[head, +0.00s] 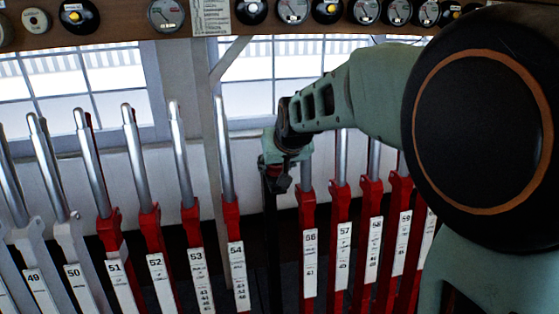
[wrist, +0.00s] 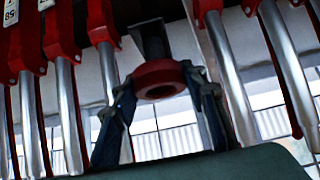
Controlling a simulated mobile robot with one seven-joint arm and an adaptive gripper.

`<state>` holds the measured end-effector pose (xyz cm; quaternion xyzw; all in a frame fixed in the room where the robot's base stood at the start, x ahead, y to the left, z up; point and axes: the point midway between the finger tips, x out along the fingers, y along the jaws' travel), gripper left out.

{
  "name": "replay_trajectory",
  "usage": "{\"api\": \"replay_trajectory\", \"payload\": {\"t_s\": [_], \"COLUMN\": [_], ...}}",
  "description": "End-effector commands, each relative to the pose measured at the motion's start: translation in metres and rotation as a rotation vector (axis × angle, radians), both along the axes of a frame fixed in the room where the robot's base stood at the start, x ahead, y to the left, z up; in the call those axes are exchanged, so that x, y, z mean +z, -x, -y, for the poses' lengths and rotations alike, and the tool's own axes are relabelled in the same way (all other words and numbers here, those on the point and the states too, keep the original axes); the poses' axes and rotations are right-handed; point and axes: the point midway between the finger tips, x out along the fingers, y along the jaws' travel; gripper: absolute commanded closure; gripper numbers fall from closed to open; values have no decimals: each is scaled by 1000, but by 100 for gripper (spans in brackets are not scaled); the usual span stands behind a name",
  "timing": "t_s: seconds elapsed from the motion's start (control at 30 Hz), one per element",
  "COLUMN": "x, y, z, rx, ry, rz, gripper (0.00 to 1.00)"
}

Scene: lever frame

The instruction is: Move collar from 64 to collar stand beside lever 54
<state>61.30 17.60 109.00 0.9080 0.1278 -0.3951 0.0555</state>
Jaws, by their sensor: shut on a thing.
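The red ring-shaped collar (wrist: 158,78) is between the two fingers of my gripper (wrist: 163,92) in the wrist view, and the gripper is shut on it. A dark upright post, the collar stand (head: 272,240), rises between levers 54 and 56. Lever 54 (head: 237,265), red with a steel handle, stands just left of the stand. Lever 64 cannot be made out.
Levers 56 (head: 309,265) and 57 (head: 342,250) stand close to the right of my gripper. Lever 53 (head: 197,265) and others line the left. A shelf (head: 120,28) with round instruments runs above. My arm covers the right side.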

Motion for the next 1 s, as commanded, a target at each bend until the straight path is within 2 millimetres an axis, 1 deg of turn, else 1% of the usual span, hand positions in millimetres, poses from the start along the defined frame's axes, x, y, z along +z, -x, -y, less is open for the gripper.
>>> {"api": "replay_trajectory", "payload": {"t_s": [1.0], "x": [-32], "y": [0], "z": [0], "rx": [0], "ry": [0], "rz": [1], "gripper": [81]}}
